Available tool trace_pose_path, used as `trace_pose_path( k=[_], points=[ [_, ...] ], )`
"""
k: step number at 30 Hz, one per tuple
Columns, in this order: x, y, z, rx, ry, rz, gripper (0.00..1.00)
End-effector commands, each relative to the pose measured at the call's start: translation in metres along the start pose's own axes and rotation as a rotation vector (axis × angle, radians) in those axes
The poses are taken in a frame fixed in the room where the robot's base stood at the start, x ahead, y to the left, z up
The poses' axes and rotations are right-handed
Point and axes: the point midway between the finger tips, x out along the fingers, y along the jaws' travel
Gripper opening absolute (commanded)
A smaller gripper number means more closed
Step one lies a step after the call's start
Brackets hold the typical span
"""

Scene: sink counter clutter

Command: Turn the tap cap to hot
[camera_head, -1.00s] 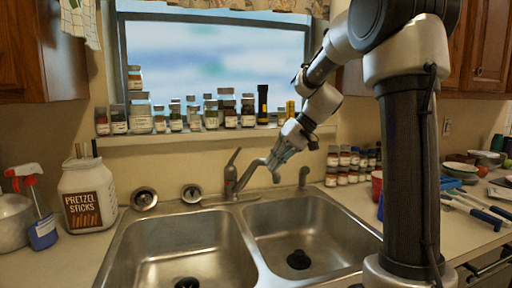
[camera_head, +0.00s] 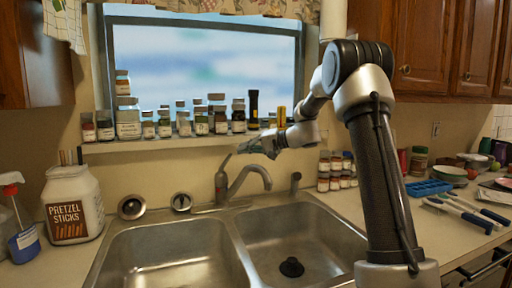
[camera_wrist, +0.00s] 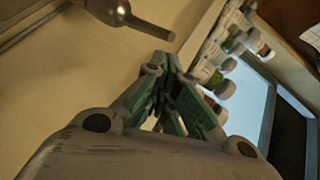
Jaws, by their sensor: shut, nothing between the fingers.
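The metal tap has a curved spout (camera_head: 250,172) and an upright body with a cap (camera_head: 220,182) on top. A thin lever (camera_head: 226,163) slants up and to the right from the cap. In the wrist view the lever (camera_wrist: 150,28) and part of the rounded cap (camera_wrist: 108,8) show at the top. My gripper (camera_head: 243,149) is shut and empty, reaching leftward above the spout with its fingertips close to the lever's upper end. In the wrist view the fingertips (camera_wrist: 157,62) lie below the lever's end, with a visible gap between them.
Jars (camera_head: 128,118) line the window sill just behind my gripper. A double sink (camera_head: 170,255) lies below. A pretzel container (camera_head: 72,205) is at left.

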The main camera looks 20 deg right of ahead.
Motion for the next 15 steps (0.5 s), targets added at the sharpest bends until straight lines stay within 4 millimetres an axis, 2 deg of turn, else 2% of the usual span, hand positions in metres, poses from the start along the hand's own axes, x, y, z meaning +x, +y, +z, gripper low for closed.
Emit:
trace_pose_path(
  k=[1, 4, 9, 15],
  points=[
    [0.012, 0.0, 0.001, -0.001, -0.004, -0.001, 0.0],
    [0.029, -0.001, 0.004, 0.001, -0.004, -0.001, 0.0],
    [0.044, -0.001, 0.021, 0.001, -0.002, -0.001, 0.0],
    [0.051, 0.0, 0.028, -0.001, -0.001, 0.001, 0.0]
  ],
)
